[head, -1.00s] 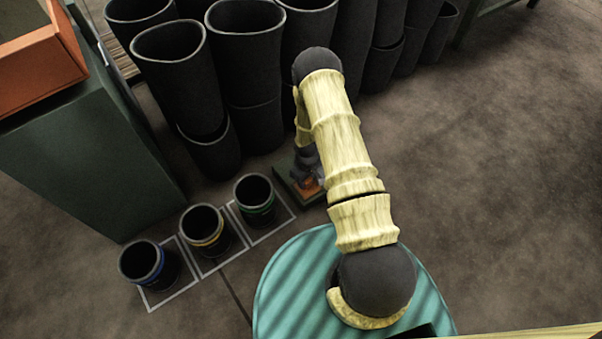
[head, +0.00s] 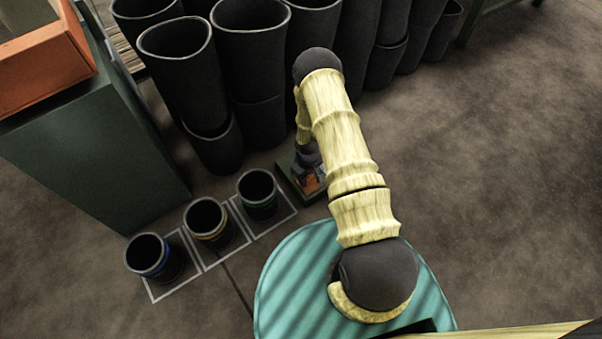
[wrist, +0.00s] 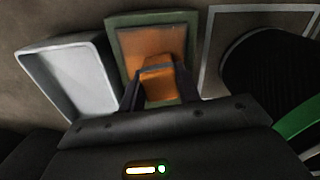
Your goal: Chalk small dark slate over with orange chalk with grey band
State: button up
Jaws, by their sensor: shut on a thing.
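The small slate (wrist: 116,55) lies in a green frame in the wrist view. Its face is largely orange, with dark grey showing along the edges. My gripper (wrist: 160,84) is shut on the orange chalk (wrist: 158,71), a blocky stick between two dark fingers over the slate.
A pale tray (wrist: 103,54) lies left of the slate in the wrist view. Three dark sleeves with blue (head: 148,254), yellow (head: 205,220) and green (head: 258,192) bands stand in white-outlined squares. Tall black sleeves (head: 180,65) crowd behind. Open floor (head: 490,180) lies right.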

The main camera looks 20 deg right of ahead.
jog(key=shift+s+a, duration=0.25)
jog(key=shift+a, duration=0.5)
jog(key=shift+s+a, duration=0.25)
jog(key=shift+a, duration=0.45)
jog(key=shift+a+r+p, duration=0.1)
jog(key=shift+r+p, duration=0.3)
jog(key=shift+p, duration=0.25)
notch_tip(320, 180, up, 2)
jog(key=shift+p, duration=0.4)
jog(key=shift+r+p, duration=2.35)
jog(key=shift+r, duration=0.35)
notch_tip(320, 180, up, 33)
jog(key=w+m+p, duration=0.2)
jog(key=m+p, duration=0.3)
jog(key=p, duration=0.3)
jog(key=shift+d, duration=0.2)
jog(key=shift+f, duration=0.1)
